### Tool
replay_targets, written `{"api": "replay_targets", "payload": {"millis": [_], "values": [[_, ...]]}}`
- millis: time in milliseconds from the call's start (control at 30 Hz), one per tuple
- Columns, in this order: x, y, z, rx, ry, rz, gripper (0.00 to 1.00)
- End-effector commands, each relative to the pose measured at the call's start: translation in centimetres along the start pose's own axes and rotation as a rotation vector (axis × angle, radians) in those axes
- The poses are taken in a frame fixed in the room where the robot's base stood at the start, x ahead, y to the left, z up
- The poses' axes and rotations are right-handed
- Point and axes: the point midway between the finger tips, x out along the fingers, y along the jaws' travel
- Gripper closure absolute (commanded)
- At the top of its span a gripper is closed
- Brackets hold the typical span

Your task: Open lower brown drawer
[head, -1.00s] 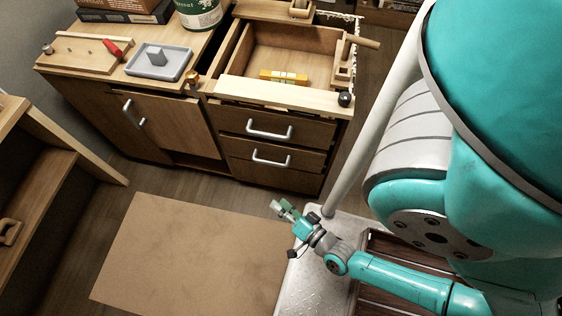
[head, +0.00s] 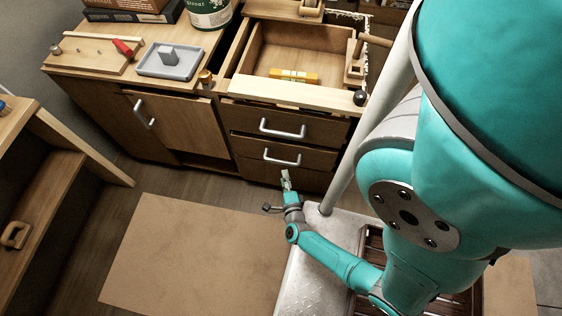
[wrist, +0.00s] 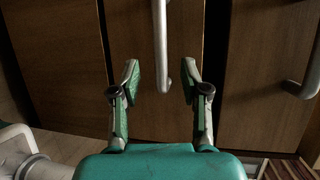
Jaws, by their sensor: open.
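The lower brown drawer (head: 246,150) is shut in the cabinet below the worktop. Its silver bar handle (head: 282,158) runs across its front. My gripper (head: 286,177) is in front of the cabinet, just below that handle in the head view. In the wrist view, my gripper (wrist: 160,85) is open, and a silver handle (wrist: 161,40), which looks like the lower drawer's, lies between the fingers' lines, its end near the fingertips. I see no contact. The upper brown drawer's handle (head: 283,130) also shows at the right in the wrist view (wrist: 306,82).
An open top drawer (head: 300,50) holds a yellow level (head: 293,76) and overhangs the drawers. A cabinet door with a handle (head: 144,113) stands to the left. A brown mat (head: 185,250) covers clear floor. A wooden shelf (head: 50,185) is at far left.

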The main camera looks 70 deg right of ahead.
Motion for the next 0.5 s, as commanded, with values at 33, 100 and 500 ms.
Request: {"api": "replay_targets", "payload": {"millis": [33, 100, 500], "values": [[0.5, 0.0, -0.2, 0.000, 0.006, 0.000, 0.55], [1.2, 0.0, -0.1, -0.001, 0.005, 0.000, 0.55], [6.5, -0.1, -0.2, -0.003, 0.003, 0.000, 0.55]]}}
